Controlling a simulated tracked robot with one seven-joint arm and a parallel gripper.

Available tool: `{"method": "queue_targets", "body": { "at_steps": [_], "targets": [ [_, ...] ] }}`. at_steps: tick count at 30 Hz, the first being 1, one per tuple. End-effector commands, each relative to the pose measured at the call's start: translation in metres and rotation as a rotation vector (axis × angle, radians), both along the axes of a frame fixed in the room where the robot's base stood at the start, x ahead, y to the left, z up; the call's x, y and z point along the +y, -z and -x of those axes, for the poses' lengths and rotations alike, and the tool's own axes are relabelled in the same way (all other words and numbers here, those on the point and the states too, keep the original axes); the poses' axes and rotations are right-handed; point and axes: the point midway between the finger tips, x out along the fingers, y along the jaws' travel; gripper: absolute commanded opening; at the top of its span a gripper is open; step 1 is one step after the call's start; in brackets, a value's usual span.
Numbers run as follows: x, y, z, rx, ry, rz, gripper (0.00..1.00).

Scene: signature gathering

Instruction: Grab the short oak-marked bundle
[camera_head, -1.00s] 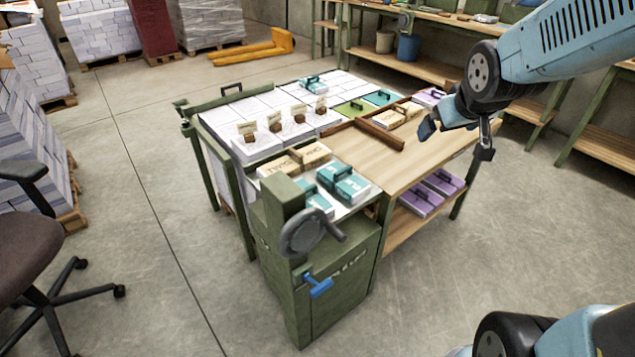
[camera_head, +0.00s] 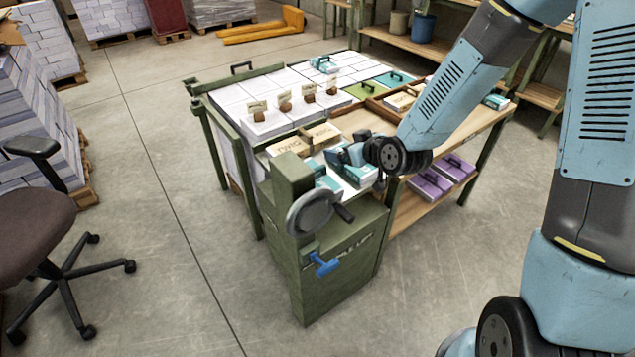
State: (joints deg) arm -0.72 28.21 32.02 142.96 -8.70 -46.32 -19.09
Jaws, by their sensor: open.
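Several bundles with handles lie on the near end of the table. Two tan ones (camera_head: 289,147) lie end to end, with lettering too small to read surely. Teal bundles (camera_head: 325,181) lie right of them, partly covered by my arm. I cannot make out an oak mark or tell which bundle is the short oak-marked one. My gripper (camera_head: 346,157) is open, low over the teal bundles, just right of the tan ones. I cannot tell whether it touches a teal bundle or whether a handle is between its fingers.
A green machine with a handwheel (camera_head: 310,212) stands at the table's near corner. White stacks with small standing cards (camera_head: 284,103) fill the table's left side. Green (camera_head: 361,90) and teal bundles lie farther back. Purple bundles (camera_head: 428,184) lie on the lower shelf. An office chair (camera_head: 35,225) stands left.

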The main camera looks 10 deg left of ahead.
Motion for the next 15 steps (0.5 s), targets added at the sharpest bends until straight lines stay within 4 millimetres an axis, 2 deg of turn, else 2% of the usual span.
{"method": "queue_targets", "body": {
  "at_steps": [1, 6, 15],
  "targets": [
    [0.009, 0.008, 0.004, -0.001, -0.014, -0.029, 1.0],
    [0.03, 0.019, 0.012, -0.025, -0.037, -0.112, 1.0],
    [0.041, 0.029, 0.017, -0.038, -0.044, -0.16, 1.0]
  ]
}}
